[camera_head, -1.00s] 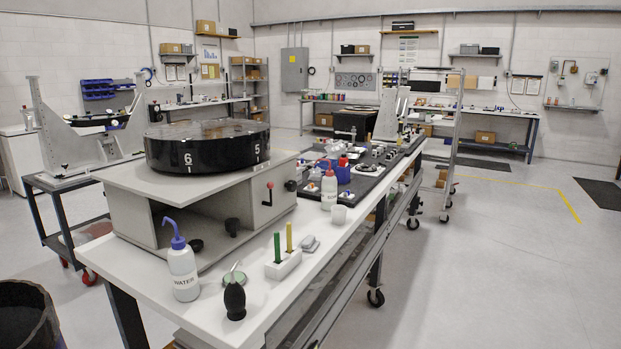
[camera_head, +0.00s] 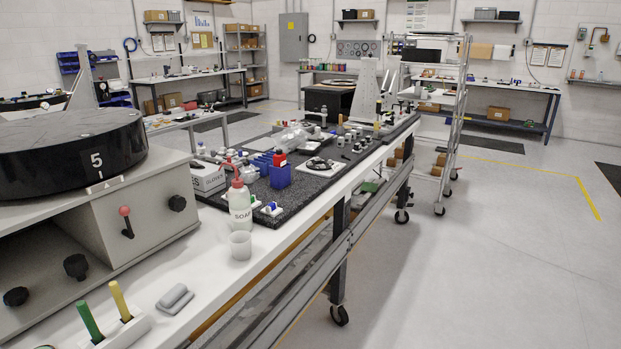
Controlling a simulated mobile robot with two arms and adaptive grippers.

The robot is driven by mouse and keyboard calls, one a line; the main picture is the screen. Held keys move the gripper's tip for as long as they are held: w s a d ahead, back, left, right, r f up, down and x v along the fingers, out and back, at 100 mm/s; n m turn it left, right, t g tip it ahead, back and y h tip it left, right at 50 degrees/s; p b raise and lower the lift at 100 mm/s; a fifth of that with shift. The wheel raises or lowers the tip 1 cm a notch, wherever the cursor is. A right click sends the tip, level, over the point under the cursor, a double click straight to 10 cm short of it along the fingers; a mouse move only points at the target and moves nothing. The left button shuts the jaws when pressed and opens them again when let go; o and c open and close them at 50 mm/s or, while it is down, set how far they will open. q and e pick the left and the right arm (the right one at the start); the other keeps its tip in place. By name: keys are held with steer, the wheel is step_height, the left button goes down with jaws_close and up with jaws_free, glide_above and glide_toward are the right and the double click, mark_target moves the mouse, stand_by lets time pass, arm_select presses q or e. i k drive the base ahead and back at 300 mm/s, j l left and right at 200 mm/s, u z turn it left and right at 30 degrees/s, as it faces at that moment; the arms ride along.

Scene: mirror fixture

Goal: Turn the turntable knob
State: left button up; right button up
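The black turntable (camera_head: 60,160) sits on a grey cabinet (camera_head: 150,215) at the left of the workbench, with a white "5" on its rim facing me. The cabinet's front carries several round black knobs: one at the upper right (camera_head: 177,203), one lower in the middle (camera_head: 76,266) and one at the lower left (camera_head: 15,297). A lever with a red ball (camera_head: 125,212) is between them. I cannot tell which knob the task means. Neither of my grippers shows in the view.
A black mat (camera_head: 330,180) holds many small parts. The floor at right (camera_head: 480,270) is clear.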

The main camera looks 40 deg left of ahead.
mark_target(177, 203)
steer(key=i+u, duration=0.3)
steer(key=i+l+u, duration=0.25)
steer(key=i, duration=0.15)
steer(key=i+l+u, duration=0.15)
steer(key=i+u, duration=0.15)
steer(key=i, duration=0.1)
